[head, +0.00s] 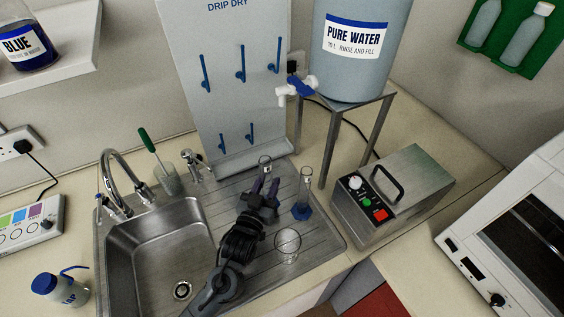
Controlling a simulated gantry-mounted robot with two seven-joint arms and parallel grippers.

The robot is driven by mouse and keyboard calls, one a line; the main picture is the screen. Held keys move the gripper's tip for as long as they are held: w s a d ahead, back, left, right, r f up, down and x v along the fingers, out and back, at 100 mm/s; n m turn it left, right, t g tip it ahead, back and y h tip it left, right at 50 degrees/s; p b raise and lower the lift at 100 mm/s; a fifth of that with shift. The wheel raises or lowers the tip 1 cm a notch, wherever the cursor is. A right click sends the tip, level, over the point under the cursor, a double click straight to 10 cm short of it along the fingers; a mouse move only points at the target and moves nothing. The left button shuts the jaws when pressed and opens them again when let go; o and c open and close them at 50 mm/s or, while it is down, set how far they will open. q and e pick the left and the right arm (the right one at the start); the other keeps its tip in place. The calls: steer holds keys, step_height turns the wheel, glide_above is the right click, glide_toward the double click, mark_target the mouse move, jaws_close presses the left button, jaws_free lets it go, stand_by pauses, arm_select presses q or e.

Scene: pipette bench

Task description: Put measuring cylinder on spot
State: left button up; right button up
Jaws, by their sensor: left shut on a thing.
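My left gripper (265,184) is over the ribbed steel drainer, its fingers shut on a clear glass vessel (264,163). Only the top of this vessel shows above the fingers; its lower part is hidden, so I cannot tell whether it touches the drainer. A clear measuring cylinder (304,186) with a blue base stands upright on the drainer, just right of the gripper and apart from it. I cannot make out a marked spot. My right gripper is not in view.
A glass beaker (287,245) stands on the drainer near my left arm. The sink (150,245) is to the left. A drip-dry board (225,100) rises behind. A metal box (392,195) and the pure water stand (335,150) are to the right.

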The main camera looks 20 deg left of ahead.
mark_target(266, 196)
arm_select(q)
steer(key=w+f, duration=0.3)
steer(key=w, duration=0.9)
steer(key=shift+w+a+f+b, duration=0.2)
steer(key=shift+w+f+b, duration=0.1)
steer(key=shift+b, duration=0.1)
steer(key=shift+f, duration=0.15)
steer(key=o, duration=1.1)
steer(key=s, duration=1.2)
steer(key=shift+d+r+p, duration=0.2)
steer(key=shift+p, duration=0.2)
